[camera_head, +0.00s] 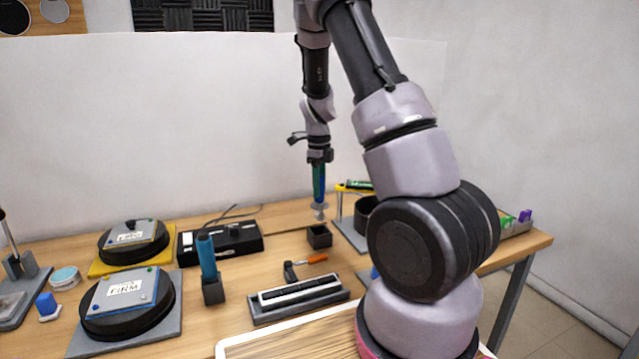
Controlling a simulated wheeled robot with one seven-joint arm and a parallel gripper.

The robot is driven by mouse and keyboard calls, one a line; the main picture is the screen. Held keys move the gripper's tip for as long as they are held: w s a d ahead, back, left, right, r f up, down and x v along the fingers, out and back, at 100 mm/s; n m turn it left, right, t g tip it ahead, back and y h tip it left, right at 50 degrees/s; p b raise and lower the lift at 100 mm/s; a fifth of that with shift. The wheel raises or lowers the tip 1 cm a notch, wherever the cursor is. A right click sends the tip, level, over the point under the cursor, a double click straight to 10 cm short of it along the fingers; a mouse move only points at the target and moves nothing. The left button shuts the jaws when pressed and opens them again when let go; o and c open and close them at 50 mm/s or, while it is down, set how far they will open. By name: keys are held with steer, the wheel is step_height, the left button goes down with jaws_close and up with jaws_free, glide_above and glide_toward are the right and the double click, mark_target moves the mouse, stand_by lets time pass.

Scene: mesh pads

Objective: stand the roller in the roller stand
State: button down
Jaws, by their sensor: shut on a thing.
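My gripper (319,160) points down above the back of the table and is shut on the top of a slim blue and green handled tool (319,183). I take this tool to be the roller, though its pale grey lower end is small and hard to make out. It hangs about upright. A small dark square holder (319,237) with an open top stands on the table below it, seemingly the roller stand. The tool's lower end appears above the holder and apart from it. The holder looks empty.
An orange-handled tool (311,260) lies in front of the holder, behind a long grey block (299,298). A blue-handled tool (207,257) stands in a dark holder at left. My arm hides part of the right side.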

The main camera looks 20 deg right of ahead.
mark_target(319, 205)
steer(key=shift+f, duration=4.1)
steer(key=shift+c, duration=2.2)
jaws_free()
steer(key=shift+r, duration=0.1)
